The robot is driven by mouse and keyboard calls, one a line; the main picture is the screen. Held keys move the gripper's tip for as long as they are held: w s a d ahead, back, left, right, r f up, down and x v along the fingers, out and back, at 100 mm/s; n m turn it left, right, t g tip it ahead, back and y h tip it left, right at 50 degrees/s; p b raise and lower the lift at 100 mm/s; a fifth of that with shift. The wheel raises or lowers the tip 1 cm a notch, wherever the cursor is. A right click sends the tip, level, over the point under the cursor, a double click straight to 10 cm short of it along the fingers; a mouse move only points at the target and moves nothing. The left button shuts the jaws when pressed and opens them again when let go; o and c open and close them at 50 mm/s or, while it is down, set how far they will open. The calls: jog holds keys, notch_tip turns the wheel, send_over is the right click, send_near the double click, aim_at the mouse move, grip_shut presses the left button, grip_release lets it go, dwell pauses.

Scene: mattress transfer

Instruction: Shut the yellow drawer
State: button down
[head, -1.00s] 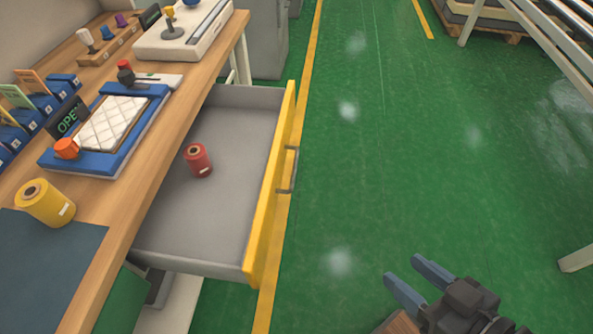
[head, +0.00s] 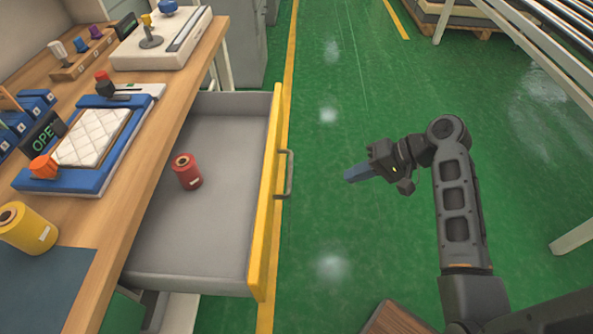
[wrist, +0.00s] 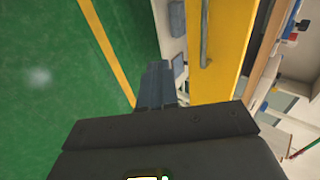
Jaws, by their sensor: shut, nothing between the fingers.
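The yellow drawer (head: 264,200) is pulled out from the wooden workbench, with its grey inside showing.
The workbench (head: 190,85) on the left carries a blue tray (head: 100,180) with a white quilted pad, a yellow spool (head: 27,228) and a white device (head: 160,45). Green floor (head: 340,90) is open right of the drawer. A white-legged rack (head: 560,80) stands at the right.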

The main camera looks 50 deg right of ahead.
jog(key=w+a+f+y, duration=0.1)
jog(key=w+a, duration=0.4)
jog(key=w, duration=0.5)
jog(key=shift+w+a+f+y+p, duration=0.2)
jog(key=shift+a+f+y+p, duration=0.1)
jog(key=shift+f, duration=0.2)
send_near(197, 171)
jog(key=x, duration=0.4)
jog(key=f+x, duration=0.1)
jog(key=x, duration=0.1)
jog(key=shift+d+f, duration=0.15)
jog(key=shift+w+a, duration=0.45)
jog(key=shift+w, duration=0.05)
jog(key=shift+a, duration=0.1)
